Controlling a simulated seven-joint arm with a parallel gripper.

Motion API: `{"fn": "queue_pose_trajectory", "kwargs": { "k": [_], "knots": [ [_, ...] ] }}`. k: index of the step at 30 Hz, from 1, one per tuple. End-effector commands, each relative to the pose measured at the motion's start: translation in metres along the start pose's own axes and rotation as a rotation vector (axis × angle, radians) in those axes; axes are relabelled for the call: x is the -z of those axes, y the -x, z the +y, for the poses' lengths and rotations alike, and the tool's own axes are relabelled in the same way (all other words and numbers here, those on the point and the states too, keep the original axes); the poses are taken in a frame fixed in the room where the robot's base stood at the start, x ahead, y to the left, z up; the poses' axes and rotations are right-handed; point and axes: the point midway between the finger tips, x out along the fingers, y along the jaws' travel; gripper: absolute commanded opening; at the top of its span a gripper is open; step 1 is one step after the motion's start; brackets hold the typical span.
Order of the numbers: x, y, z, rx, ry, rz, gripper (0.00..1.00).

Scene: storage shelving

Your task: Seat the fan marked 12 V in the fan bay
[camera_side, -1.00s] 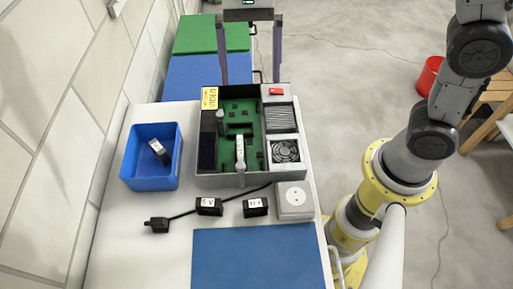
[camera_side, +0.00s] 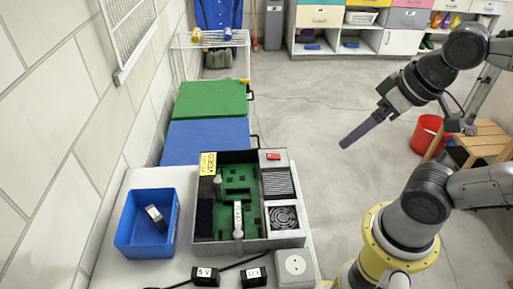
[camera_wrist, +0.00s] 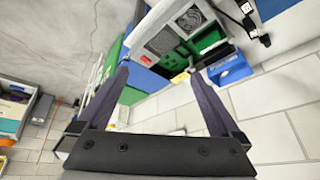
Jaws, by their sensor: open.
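Two small black blocks with white labels stand in front of the grey case (camera_side: 299,237) in the side view. The left block (camera_side: 205,276) reads 5 V, and the right one (camera_side: 255,277) appears to read 12 V. The case holds a green board, a slatted vent (camera_side: 278,183) and a round fan grille (camera_side: 284,218), also visible in the wrist view (camera_wrist: 190,19). I cannot tell which opening is the fan bay. My gripper (camera_side: 345,144) hangs over the floor right of the bench, apart from everything. Its fingers (camera_wrist: 160,75) are spread and empty in the wrist view.
A blue bin (camera_side: 130,238) holding a dark labelled part (camera_side: 157,217) stands left of the case. A white socket box (camera_side: 294,268) stands in front of it. A red bucket (camera_side: 425,135) and wooden stool (camera_side: 482,142) stand right. The floor between is clear.

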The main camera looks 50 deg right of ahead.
Motion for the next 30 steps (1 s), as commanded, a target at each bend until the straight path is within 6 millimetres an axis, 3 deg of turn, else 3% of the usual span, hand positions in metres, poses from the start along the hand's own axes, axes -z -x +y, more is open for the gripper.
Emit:
{"fn": "queue_pose_trajectory", "kwargs": {
  "k": [2, 8, 19, 23, 26, 30],
  "knots": [
    [0.001, -0.004, 0.002, -0.009, 0.069, 0.011, 1.0],
    [0.005, -0.003, 0.002, -0.009, 0.13, 0.025, 0.66],
    [0.008, -0.002, 0.001, -0.007, 0.128, 0.035, 0.66],
    [0.036, 0.0, -0.005, 0.002, 0.144, 0.074, 0.66],
    [0.056, -0.013, -0.023, 0.033, 0.208, 0.042, 0.66],
    [0.076, -0.047, -0.069, 0.092, 0.35, -0.046, 0.66]
  ]
}}
